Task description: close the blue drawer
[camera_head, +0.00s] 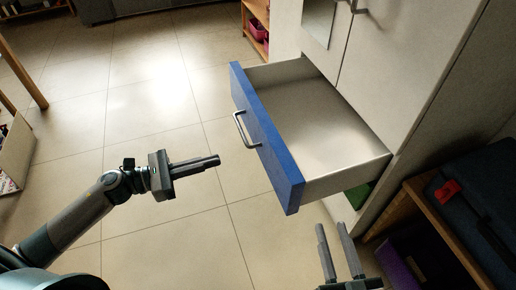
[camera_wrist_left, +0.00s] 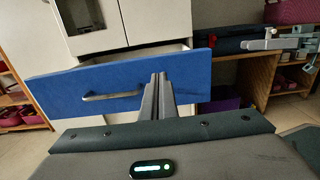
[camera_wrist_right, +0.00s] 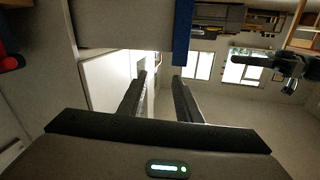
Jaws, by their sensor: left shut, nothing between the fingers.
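The blue drawer (camera_head: 268,140) is pulled far out of the white cabinet (camera_head: 405,70), and its inside looks empty. Its blue front carries a grey bar handle (camera_head: 240,130). The blue front also shows in the left wrist view (camera_wrist_left: 60,90). My left gripper (camera_head: 217,160) is shut and empty, in front of the blue face and apart from it in the head view. My right gripper (camera_head: 332,228) is open and empty, near the drawer's front right corner. In the right wrist view the fingers (camera_wrist_right: 158,90) stand apart, with the drawer's blue edge (camera_wrist_right: 182,35) beyond them.
A wooden shelf (camera_head: 440,215) with a dark blue case (camera_head: 480,205) stands at the right, close to my right gripper. Another wooden shelf (camera_head: 256,25) with pink items is behind the drawer.

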